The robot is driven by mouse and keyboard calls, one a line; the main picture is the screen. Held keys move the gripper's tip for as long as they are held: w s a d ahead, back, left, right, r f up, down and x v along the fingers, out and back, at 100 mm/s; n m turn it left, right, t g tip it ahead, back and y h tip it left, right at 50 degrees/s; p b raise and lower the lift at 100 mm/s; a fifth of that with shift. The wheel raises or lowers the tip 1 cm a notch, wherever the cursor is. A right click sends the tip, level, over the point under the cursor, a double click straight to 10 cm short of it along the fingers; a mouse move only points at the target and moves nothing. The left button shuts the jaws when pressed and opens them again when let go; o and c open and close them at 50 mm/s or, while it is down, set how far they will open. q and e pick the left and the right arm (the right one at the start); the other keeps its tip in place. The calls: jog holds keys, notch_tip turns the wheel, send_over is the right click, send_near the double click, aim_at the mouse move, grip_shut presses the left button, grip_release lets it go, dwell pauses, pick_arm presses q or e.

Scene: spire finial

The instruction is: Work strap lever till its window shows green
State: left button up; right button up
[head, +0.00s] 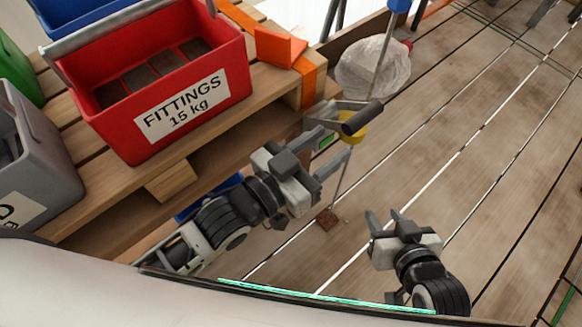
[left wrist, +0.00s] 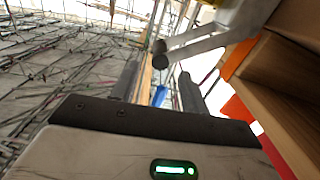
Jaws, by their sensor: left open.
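The strap lever has a dark cylindrical handle (head: 362,117) on a grey metal frame, beside the pallet's front right corner. In the left wrist view, the lever's grey arms (left wrist: 205,42) with dark ends cross above and beyond the fingertips, and nothing is visibly between the fingers. My right gripper (head: 384,214) appears open and empty, low over the deck.
A red bin (head: 160,85) marked FITTINGS 15 kg stands on the wooden pallet (head: 275,90), with a grey bin (head: 35,150) to its left. A yellow part (head: 357,128) sits on a thin upright line under the handle. A whitish bag (head: 373,68) lies behind.

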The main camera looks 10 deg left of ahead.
pick_arm(q)
jog(key=v, duration=0.7)
jog(key=shift+d, duration=0.1)
